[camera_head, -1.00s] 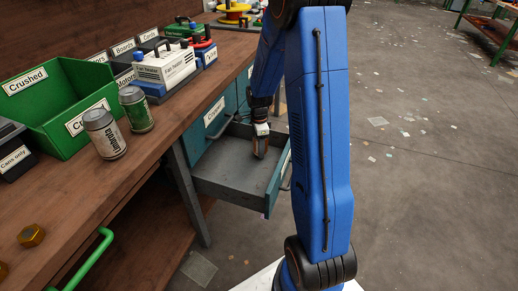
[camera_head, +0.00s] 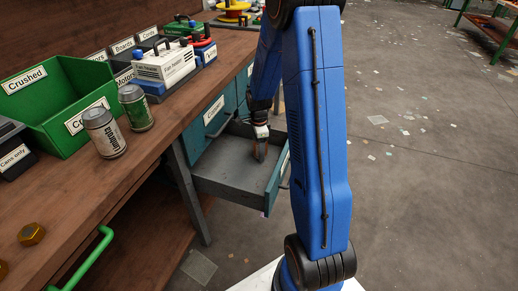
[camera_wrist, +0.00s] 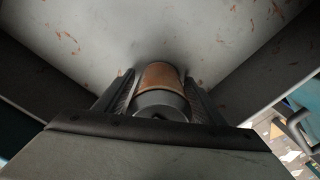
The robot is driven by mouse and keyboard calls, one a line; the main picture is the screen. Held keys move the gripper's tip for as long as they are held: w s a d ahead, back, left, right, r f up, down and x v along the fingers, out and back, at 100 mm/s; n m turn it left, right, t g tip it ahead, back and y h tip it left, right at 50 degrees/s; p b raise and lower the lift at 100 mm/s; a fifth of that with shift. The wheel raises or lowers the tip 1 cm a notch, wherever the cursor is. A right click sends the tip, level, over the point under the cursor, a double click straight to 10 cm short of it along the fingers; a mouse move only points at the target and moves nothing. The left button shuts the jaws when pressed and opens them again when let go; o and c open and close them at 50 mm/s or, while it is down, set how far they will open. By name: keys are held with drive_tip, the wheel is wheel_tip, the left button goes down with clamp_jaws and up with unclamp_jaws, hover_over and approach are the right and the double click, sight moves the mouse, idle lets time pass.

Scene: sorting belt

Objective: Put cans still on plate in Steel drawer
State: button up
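A brown-orange can with a grey end (camera_wrist: 160,78) is between the fingers of my gripper (camera_wrist: 160,95) in the wrist view. The fingers lie close along both its sides, and my gripper appears shut on it. In the head view my gripper (camera_head: 260,150) is down inside the open grey drawer (camera_head: 222,172), close above its floor. I cannot tell whether the can touches the floor. The drawer's name is not readable. A silver can (camera_head: 104,133) and a green can (camera_head: 136,108) stand upright on the wooden bench. No plate is clearly visible.
A green bin labelled Crushed (camera_head: 50,95) and a dark "Cans only" bin (camera_head: 14,150) stand left of the cans. The drawer front (camera_head: 277,180) and walls surround my gripper. My blue arm hides part of the floor.

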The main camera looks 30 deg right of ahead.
idle(0.3)
wheel_tip(320, 180, up, 12)
drive_tip(key=shift+f, duration=0.15)
drive_tip(key=shift+a+r, duration=0.1)
drive_tip(key=shift+r, duration=0.8)
drive_tip(key=s+a+r+n+t, duration=0.1)
drive_tip(key=s+a+r+n, duration=0.4)
drive_tip(key=s+r, duration=0.25)
drive_tip(key=s+a+r+n+t, duration=0.1)
drive_tip(key=s+a+r+n, duration=0.1)
drive_tip(key=s+n, duration=0.3)
drive_tip(key=s+a+r+n+t, duration=0.1)
drive_tip(key=s+a+r+n, duration=0.2)
drive_tip(key=s+n, duration=0.3)
drive_tip(key=s+a+r+n+t, duration=0.1)
drive_tip(key=s+a+r+n, duration=0.2)
drive_tip(key=s, duration=0.9)
drive_tip(key=a+n, duration=0.2)
drive_tip(key=shift+n+t, duration=0.3)
drive_tip(key=shift+t, duration=0.1)
